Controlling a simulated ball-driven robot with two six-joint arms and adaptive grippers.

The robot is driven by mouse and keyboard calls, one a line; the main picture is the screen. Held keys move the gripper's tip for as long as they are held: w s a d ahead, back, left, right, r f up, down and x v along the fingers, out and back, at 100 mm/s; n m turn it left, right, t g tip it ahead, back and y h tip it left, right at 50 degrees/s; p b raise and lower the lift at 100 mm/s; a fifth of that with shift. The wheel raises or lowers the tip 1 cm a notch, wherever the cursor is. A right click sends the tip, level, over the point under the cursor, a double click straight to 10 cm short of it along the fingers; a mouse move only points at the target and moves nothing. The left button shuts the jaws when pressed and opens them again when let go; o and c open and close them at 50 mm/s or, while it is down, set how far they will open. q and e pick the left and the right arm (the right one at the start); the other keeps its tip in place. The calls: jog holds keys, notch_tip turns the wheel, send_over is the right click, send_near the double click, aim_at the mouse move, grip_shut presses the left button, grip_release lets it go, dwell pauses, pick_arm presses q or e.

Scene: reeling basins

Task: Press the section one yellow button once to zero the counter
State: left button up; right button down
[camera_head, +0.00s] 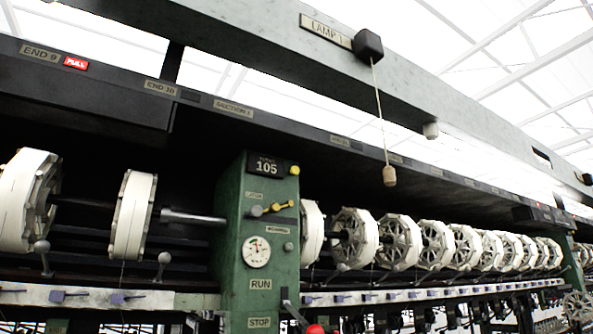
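A green post (262,235) stands near the middle of the head view. A black counter (267,167) at its top reads 105 under small lettering. A small round yellow button (294,170) sits at the right end of the counter. A plate on the dark beam above left appears to read SECTION 1 (233,107). Neither gripper shows in this view.
White reels (131,215) flank the post, with a long row to the right. A dial (257,251) and RUN and STOP plates sit lower on the post. A lamp pull cord (389,176) hangs to its right. A red knob (316,329) shows at the bottom edge.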

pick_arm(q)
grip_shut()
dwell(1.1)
